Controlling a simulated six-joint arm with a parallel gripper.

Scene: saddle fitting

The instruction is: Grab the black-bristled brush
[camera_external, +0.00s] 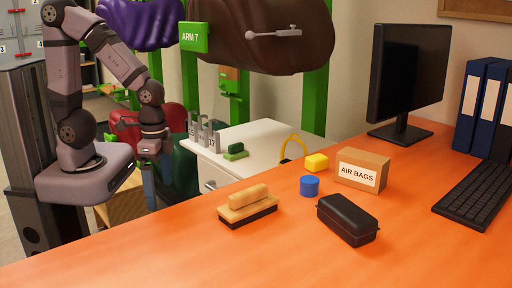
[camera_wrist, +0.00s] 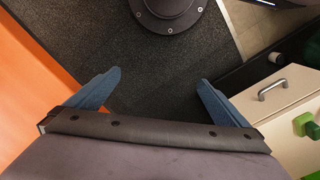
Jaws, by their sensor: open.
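The black-bristled brush (camera_external: 248,204) has a light wooden body and handle with dark bristles underneath. It lies on the orange desk (camera_external: 150,255), left of the black case, in the external view. My gripper (camera_external: 149,190) hangs beyond the desk's far left edge, left of the brush and well apart from it. In the wrist view, my gripper (camera_wrist: 160,80) has its two blue fingers spread wide with nothing between them, above dark floor. The brush is not in the wrist view.
A black case (camera_external: 347,219), blue cup (camera_external: 309,186), yellow block (camera_external: 316,162) and AIR BAGS box (camera_external: 362,170) are right of the brush. A white cabinet (camera_external: 262,142) holding a green brush (camera_external: 235,153) stands behind the desk. The desk's front left is clear.

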